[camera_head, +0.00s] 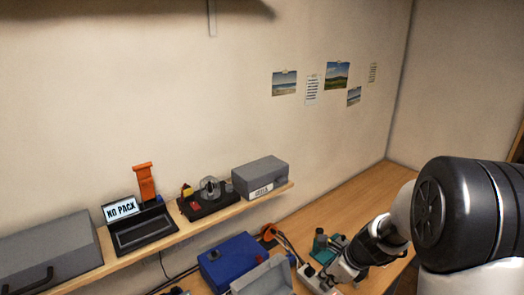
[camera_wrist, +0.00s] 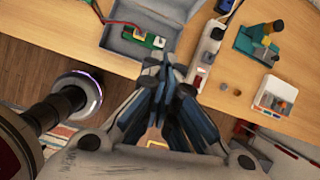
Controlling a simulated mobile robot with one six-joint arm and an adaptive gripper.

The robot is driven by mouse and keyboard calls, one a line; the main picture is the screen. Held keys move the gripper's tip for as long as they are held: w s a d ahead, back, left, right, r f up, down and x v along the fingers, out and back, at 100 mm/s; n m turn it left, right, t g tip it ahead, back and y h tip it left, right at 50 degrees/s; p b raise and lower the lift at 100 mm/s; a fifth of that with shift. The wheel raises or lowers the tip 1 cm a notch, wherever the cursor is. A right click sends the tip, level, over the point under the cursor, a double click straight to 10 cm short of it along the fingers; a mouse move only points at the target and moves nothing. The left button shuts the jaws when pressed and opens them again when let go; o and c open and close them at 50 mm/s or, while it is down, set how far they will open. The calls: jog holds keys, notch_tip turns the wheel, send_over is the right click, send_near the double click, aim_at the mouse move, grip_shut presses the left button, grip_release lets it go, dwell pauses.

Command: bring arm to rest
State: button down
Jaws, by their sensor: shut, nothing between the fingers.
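My gripper (camera_wrist: 168,72) is shut and empty in the wrist view, its fingers together above the front of the wooden bench. In the head view my gripper (camera_head: 345,272) shows at the lower right, at the end of my dark arm, partly hidden by my own wrist. Under the fingertips in the wrist view is an open grey case (camera_wrist: 122,51) with a small green board (camera_wrist: 147,38) and red and dark wires in it. I cannot tell whether the fingertips touch anything.
A white power strip (camera_wrist: 205,52), a teal stand (camera_wrist: 258,42) and a white box with a red part (camera_wrist: 274,97) sit right of my gripper. A blue box (camera_head: 232,260) stands on the bench under a shelf (camera_head: 150,247). The bench's far right (camera_head: 370,187) is clear.

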jog(key=s+a+n+b, duration=0.7)
jog(key=s+n+b, duration=0.4)
jog(key=n+b, duration=0.25)
jog(key=s+d+f+n+h+b, duration=0.1)
jog(key=s+f+n+b, duration=0.2)
jog(key=s+n+b, duration=0.2)
jog(key=s+d+f+n+h+b, duration=0.1)
jog(key=s+f+n+h+b, duration=0.1)
jog(key=s+n+b, duration=0.4)
jog(key=s+f+n, duration=0.1)
jog(key=s+n, duration=0.1)
jog(key=s, duration=0.2)
jog(key=shift+s+f+t, duration=0.15)
jog(key=shift+f+t, duration=0.15)
jog(key=shift+f, duration=0.05)
